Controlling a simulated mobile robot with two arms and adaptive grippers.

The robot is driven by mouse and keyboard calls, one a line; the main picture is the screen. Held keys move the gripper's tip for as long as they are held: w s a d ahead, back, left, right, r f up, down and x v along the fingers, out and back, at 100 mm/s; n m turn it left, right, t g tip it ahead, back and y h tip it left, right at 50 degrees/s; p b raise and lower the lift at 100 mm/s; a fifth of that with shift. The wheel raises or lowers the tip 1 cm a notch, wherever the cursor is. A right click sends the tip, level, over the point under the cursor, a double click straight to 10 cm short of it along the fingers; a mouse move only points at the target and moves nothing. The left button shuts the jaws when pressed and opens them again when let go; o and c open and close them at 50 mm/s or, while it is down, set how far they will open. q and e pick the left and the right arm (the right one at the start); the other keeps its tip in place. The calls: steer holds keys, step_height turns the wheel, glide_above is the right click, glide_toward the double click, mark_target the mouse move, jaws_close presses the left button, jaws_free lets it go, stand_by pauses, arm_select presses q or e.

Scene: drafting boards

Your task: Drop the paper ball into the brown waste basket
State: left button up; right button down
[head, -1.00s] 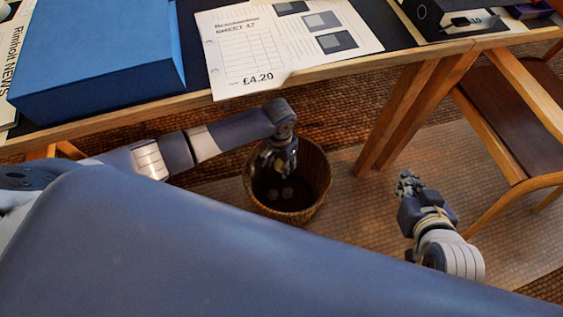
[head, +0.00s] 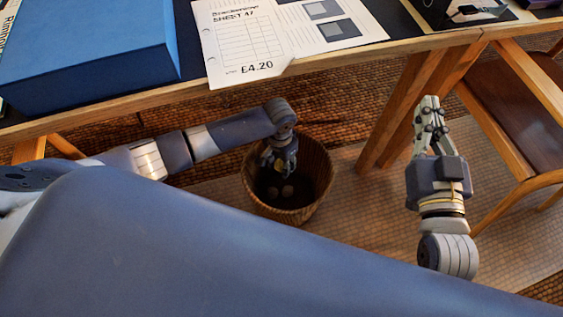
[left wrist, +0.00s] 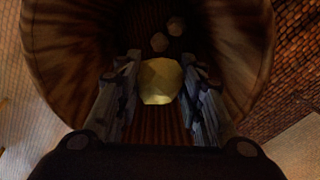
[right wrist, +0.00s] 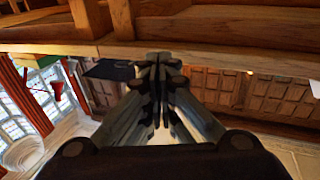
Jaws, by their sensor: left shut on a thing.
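The brown waste basket (head: 318,180) stands on the floor below the table's front edge. My left gripper (head: 279,166) points down inside its mouth. In the left wrist view my left gripper (left wrist: 160,90) is shut on a yellowish paper ball (left wrist: 160,80), with the basket wall (left wrist: 245,50) around it. Two other crumpled balls (left wrist: 167,33) lie deeper in the basket. My right gripper (head: 431,105) is raised near the table leg, empty, its fingers together; the right wrist view shows the fingertips (right wrist: 158,65) meeting.
The table (head: 330,66) holds a blue box (head: 90,50), a priced paper sheet (head: 240,40) and a dark binder (head: 455,12). A wooden chair (head: 525,100) stands at the right. Its legs and the table leg (head: 400,120) are near my right arm.

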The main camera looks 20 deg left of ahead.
arm_select(q)
steer(key=shift+f, duration=0.15)
arm_select(e)
steer(key=shift+a+r+t, duration=0.1)
steer(key=shift+r+t, duration=0.4)
steer(key=shift+r, duration=0.2)
arm_select(q)
steer(key=o, duration=0.7)
steer(key=shift+o, duration=0.2)
arm_select(e)
steer(key=shift+r, duration=0.1)
